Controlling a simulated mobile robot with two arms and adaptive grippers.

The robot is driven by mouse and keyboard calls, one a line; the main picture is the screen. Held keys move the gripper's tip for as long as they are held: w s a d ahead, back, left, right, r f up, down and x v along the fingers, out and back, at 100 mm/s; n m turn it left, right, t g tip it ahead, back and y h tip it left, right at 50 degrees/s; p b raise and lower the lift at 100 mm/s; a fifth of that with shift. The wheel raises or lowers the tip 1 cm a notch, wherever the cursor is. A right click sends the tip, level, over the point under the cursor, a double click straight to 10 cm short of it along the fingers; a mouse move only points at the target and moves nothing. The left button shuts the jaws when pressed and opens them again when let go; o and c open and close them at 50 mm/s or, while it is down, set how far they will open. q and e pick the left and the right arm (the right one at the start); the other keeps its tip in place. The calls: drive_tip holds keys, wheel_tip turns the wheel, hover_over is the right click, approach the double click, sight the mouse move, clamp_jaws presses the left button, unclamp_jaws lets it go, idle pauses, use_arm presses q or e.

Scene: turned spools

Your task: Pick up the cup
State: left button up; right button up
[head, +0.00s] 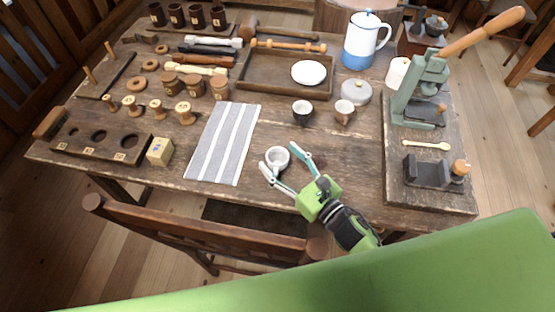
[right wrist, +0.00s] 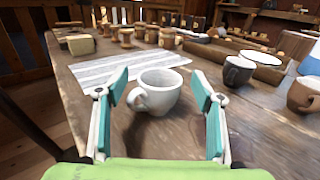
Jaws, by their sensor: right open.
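A white cup (head: 277,158) stands upright near the front edge of the wooden table. My right gripper (head: 282,162) is open, with its two fingers on either side of the cup. In the right wrist view the cup (right wrist: 158,91) stands between and slightly beyond the open fingers (right wrist: 160,100), with its handle toward the left finger. I cannot see contact between the fingers and the cup. A dark cup (head: 302,112) and a brown cup (head: 344,111) stand farther back. My left gripper is not in view.
A striped cloth (head: 224,143) lies left of the white cup. A wooden tray (head: 262,88) with a white plate (head: 308,72) is behind. A green press (head: 417,95) stands on a board at the right. A chair (head: 190,225) is at the table's front.

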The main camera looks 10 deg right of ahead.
drive_tip(key=shift+w+a, duration=0.25)
drive_tip(key=shift+w, duration=0.3)
drive_tip(key=shift+w+a, duration=0.15)
drive_tip(key=c, duration=1.2)
drive_tip(key=shift+c, duration=0.2)
